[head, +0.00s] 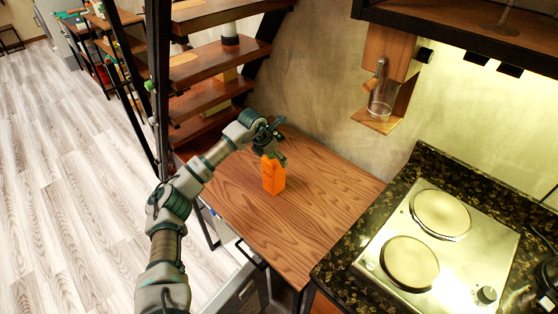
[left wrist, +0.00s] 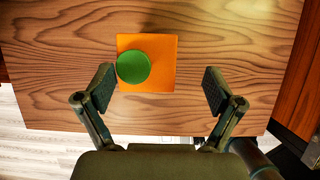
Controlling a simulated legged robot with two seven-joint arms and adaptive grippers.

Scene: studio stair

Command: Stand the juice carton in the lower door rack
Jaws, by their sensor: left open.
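The orange juice carton (head: 273,178) stands upright on the wooden counter in the head view. In the left wrist view I look down on the carton's orange top (left wrist: 163,58) with its round green cap (left wrist: 133,67). My left gripper (head: 271,146) is just above and behind the carton, apart from it. In the left wrist view its two fingers (left wrist: 159,91) are spread wide, with the carton ahead between them and nothing held. My right gripper is in neither view. No door rack can be made out.
The wooden counter (head: 318,217) is otherwise clear around the carton. To the right is a two-plate hob (head: 437,248) on a dark stone top. Open stairs (head: 208,97) rise behind my left arm.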

